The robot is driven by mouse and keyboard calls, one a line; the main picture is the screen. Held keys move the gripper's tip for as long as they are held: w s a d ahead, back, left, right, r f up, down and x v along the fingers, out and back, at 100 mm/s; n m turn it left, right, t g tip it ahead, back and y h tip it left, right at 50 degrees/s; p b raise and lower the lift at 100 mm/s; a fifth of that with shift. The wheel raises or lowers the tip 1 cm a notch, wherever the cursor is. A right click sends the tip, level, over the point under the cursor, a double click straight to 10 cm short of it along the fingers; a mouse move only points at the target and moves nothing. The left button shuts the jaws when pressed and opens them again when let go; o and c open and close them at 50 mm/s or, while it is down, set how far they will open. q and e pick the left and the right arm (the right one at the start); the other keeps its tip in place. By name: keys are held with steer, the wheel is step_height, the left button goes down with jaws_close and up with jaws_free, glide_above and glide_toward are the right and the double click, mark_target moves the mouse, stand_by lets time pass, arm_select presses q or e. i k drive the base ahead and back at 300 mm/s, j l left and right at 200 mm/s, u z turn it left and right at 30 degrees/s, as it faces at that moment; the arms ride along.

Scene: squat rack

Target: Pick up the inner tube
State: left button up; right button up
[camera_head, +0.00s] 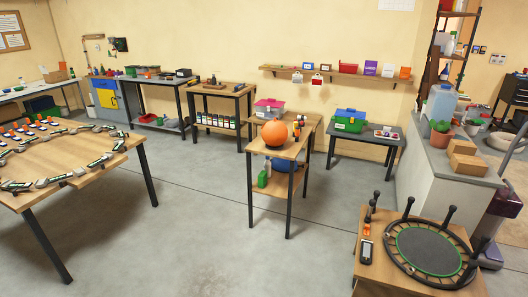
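I cannot make out anything that is clearly an inner tube. The nearest round black item is a ring-shaped frame (388,253) with a grey-green disc inside it and several short black posts standing up, like an upturned mini trampoline. It rests on a low wooden table (374,286) at the lower right. Neither of my grippers is in view.
An orange ball (275,133) sits on a tall narrow wooden table (292,152) in the middle. A large wooden table (75,165) with a ring of small items stands at left. Cardboard boxes (468,164) lie on a grey counter at right. The floor (190,230) between is clear.

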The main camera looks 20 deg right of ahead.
mark_target(366, 245)
steer(key=i+l+z, duration=0.1)
steer(key=i+z, duration=0.15)
steer(key=z, duration=0.25)
steer(key=i+z, duration=0.3)
steer(key=z, duration=0.2)
steer(key=i+j+z, duration=0.1)
steer(key=i+z, duration=0.15)
steer(key=z, duration=0.25)
steer(key=i+l+z, duration=0.15)
steer(key=i+z, duration=1.05)
